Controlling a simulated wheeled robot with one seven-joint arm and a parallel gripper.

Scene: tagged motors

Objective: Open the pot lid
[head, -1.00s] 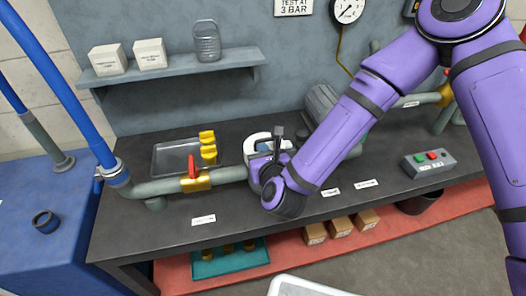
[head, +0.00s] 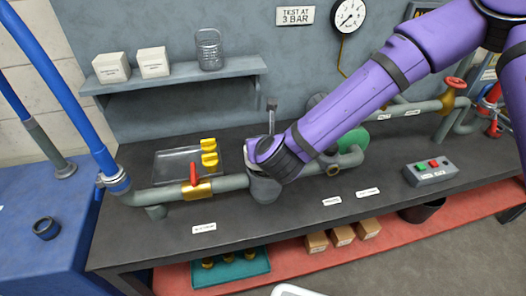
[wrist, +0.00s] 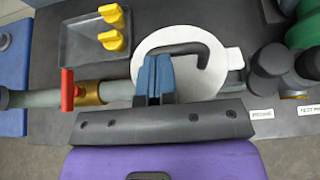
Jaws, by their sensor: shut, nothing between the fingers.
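The pot lid (wrist: 183,43) is a pale round disc with a dark curved bar handle (wrist: 205,52), seen in the wrist view. My gripper (wrist: 156,62) has its blue fingers shut and empty, overlapping the left part of the handle in that view. I cannot tell whether they touch it. In the head view, the grey pot (head: 263,189) stands in the pipe line on the bench, partly covered by my wrist. The lid and fingertips are hidden there behind my wrist.
Left of the pot are a red-handled brass valve (head: 196,187) and a clear tray (head: 175,167) with yellow pieces. A green disc (head: 353,139) and a button box (head: 430,171) are to the right. A shelf (head: 175,78) with boxes and a jar hangs behind.

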